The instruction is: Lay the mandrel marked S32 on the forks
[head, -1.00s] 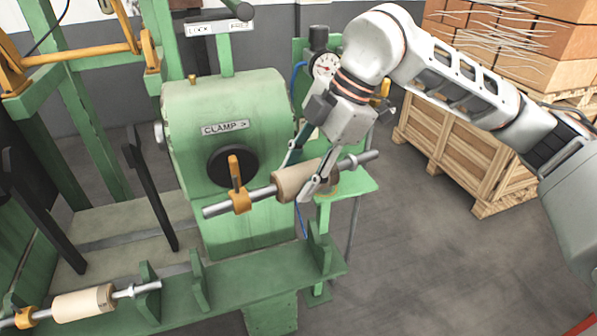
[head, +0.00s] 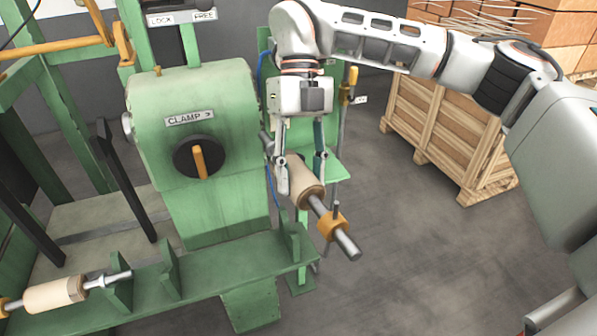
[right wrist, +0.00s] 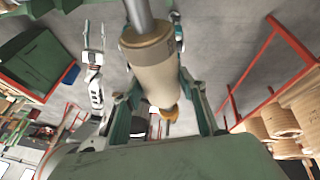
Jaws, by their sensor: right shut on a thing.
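My right gripper (head: 301,180) is shut on a mandrel with a tan roll (head: 310,190), a grey steel shaft and an orange collar near one end. It is held in the air to the right of the green machine, with the collared end slanting down toward the lower right. It also shows in the right wrist view (right wrist: 155,78). I cannot read a mark on it. A second tan mandrel (head: 52,295) lies at the lower left; its mark is unreadable. Two black upright arms (head: 125,190) stand at left, maybe the forks. My left gripper (right wrist: 94,32) shows small in the right wrist view, fingers apart.
The green machine (head: 240,120) carries a CLAMP plate, a dark disc and an orange lever (head: 200,162). A green bench (head: 215,262) with upright plates runs below it. A wooden crate (head: 440,130) stands at the back right. The floor at right is clear.

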